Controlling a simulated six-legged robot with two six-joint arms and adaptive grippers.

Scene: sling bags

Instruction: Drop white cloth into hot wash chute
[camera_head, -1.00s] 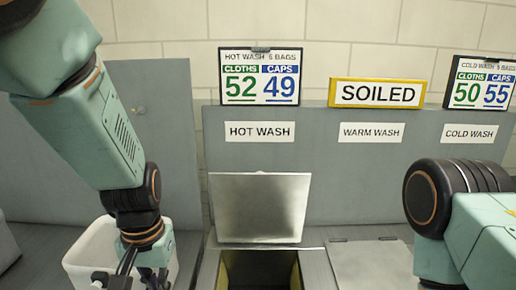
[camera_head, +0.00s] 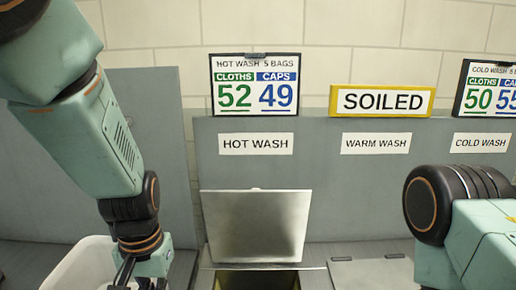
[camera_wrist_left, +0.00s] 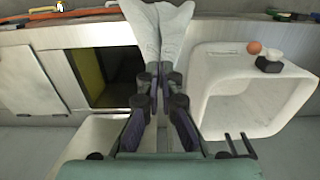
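The white cloth (camera_wrist_left: 160,32) shows in the left wrist view, bunched at the fingertips of my left gripper (camera_wrist_left: 161,82) and spreading beyond them. The gripper looks shut on it. The open hot wash chute (camera_wrist_left: 104,76) lies just left of the fingers in that view. In the head view the hot wash chute (camera_head: 257,281) is at the bottom edge, below its raised metal lid (camera_head: 256,226) and the HOT WASH label. My left gripper (camera_head: 138,284) is left of the chute, cut off by the bottom edge. The cloth is not visible there. My right gripper is out of view.
A white bin (camera_head: 75,263) stands left of the chute, partly behind my left arm; the left wrist view shows it (camera_wrist_left: 213,95) holding small items. The warm wash lid (camera_head: 370,273) is closed. Count boards and a SOILED sign (camera_head: 382,101) stand along the back panel.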

